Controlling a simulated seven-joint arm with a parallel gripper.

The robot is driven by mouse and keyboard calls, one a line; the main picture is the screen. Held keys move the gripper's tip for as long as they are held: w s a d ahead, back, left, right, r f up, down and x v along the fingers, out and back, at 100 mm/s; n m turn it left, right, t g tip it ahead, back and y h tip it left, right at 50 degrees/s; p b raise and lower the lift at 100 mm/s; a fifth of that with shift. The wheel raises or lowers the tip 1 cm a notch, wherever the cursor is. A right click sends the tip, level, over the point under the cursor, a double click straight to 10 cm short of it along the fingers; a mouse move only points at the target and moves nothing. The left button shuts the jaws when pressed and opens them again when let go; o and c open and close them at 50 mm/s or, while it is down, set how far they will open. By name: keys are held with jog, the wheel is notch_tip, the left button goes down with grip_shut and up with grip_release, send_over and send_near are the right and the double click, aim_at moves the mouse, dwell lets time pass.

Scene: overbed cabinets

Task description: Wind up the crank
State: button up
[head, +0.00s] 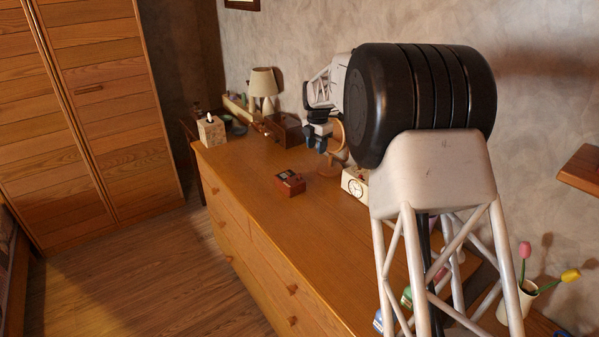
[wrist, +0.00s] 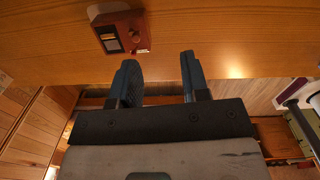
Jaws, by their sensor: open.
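A small reddish-brown box (head: 290,182), perhaps the one with the crank, sits on the wooden dresser top (head: 250,190). The wrist view shows the same box (wrist: 121,32) at the top, with a dark panel, a pale label and a small round part at its right side. I cannot make out a crank handle clearly. My gripper (head: 318,139) is above the dresser, beyond the box in the head view. In the wrist view my gripper (wrist: 158,60) has its two blue fingers apart, with nothing between them. The box lies up and left of the fingertips, apart from them.
A white clock (head: 354,187) and a round wooden stand (head: 330,168) are near my arm. A dark wooden chest (head: 283,130), a lamp (head: 263,84) and a tissue box (head: 211,132) stand farther back. Tulips in a vase (head: 518,300) are at right. The dresser's front-left top is clear.

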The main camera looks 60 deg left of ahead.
jog(key=n, duration=0.2)
send_over(299, 174)
notch_tip(299, 174, down, 4)
jog(key=shift+w+a+f, duration=0.1)
jog(key=shift+w, duration=0.05)
jog(key=shift+f, duration=0.1)
jog(key=shift+f, duration=3.8)
grip_shut()
